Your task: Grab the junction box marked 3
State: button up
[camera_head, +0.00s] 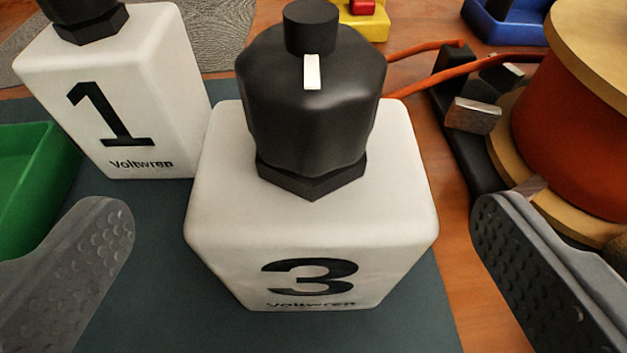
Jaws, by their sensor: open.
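The junction box marked 3 (312,245) is white with a large black knob (312,110) on top that has a white mark. It stands upright on a dark mat, close and near the middle of the view. My gripper (302,245) is open, with one grey finger at the left and one at the right. The box lies between the two fingers or just ahead of them, with a gap showing on each side. I see no contact.
A white box marked 1 (120,100) stands behind left, close to box 3. A green bin (35,185) is at the left. An orange spool with wooden flanges (575,120) and a black tool with metal jaws (470,115) are at the right. Yellow (360,22) and blue (505,25) containers lie behind.

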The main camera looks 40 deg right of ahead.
jog(key=shift+s+f+b+x, duration=0.15)
jog(key=shift+b+x, duration=0.1)
jog(key=shift+x, duration=0.65)
jog(key=shift+f+b+x, duration=0.1)
jog(key=shift+b+x, duration=0.1)
jog(key=shift+x, duration=0.7)
jog(key=shift+s+f+b+x, duration=0.15)
jog(key=shift+b+x, duration=0.1)
jog(key=shift+x, duration=0.65)
jog(key=c, duration=1.4)
